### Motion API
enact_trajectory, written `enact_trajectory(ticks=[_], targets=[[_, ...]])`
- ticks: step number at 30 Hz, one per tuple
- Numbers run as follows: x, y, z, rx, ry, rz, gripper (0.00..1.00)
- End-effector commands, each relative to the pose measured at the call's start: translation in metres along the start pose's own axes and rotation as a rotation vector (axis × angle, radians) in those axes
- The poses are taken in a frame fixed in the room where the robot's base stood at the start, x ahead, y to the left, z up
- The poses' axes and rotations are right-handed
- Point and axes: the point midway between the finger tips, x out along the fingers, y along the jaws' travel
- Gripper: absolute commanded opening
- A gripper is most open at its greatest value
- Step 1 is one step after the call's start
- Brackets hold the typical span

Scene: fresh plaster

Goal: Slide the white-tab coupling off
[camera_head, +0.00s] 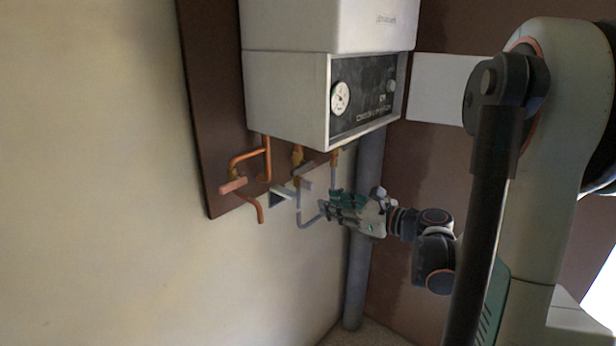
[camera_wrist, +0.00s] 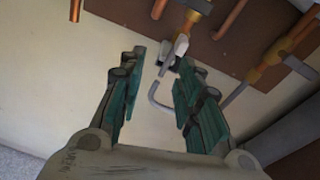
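The white-tab coupling (camera_wrist: 181,46) shows in the wrist view just beyond my fingertips, nearer the right finger. A dark part sits beside its pale tab. A bent grey tube (camera_wrist: 156,96) hangs close to it, between my fingers as seen in this view. In the head view, a pale tab (camera_head: 283,191) shows below the copper pipes, with the grey tube (camera_head: 300,213) beside it. My gripper (camera_wrist: 160,60) is open, with nothing clasped between its teal fingers. In the head view my gripper (camera_head: 326,206) lies right of the tab. Contact with the tube cannot be told.
A white boiler (camera_head: 285,95) with a gauge hangs above. Copper pipes (camera_head: 248,157) and a handled valve (camera_head: 233,185) stand to the left. A grey vertical pipe (camera_head: 356,285) runs behind my gripper. The plaster wall (camera_head: 110,200) at left is clear.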

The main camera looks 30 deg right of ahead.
Motion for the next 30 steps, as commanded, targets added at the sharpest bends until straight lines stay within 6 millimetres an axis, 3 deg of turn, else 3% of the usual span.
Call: enact_trajectory(ticks=[3,5,10,30], targets=[[-0.020,-0.012,0.007,0.166,-0.087,-0.019,0.32],[-0.027,-0.014,0.010,0.181,-0.101,-0.027,0.32],[-0.023,-0.015,0.012,0.190,-0.110,-0.029,0.32],[0.092,-0.019,0.023,0.186,-0.107,-0.028,0.32]])
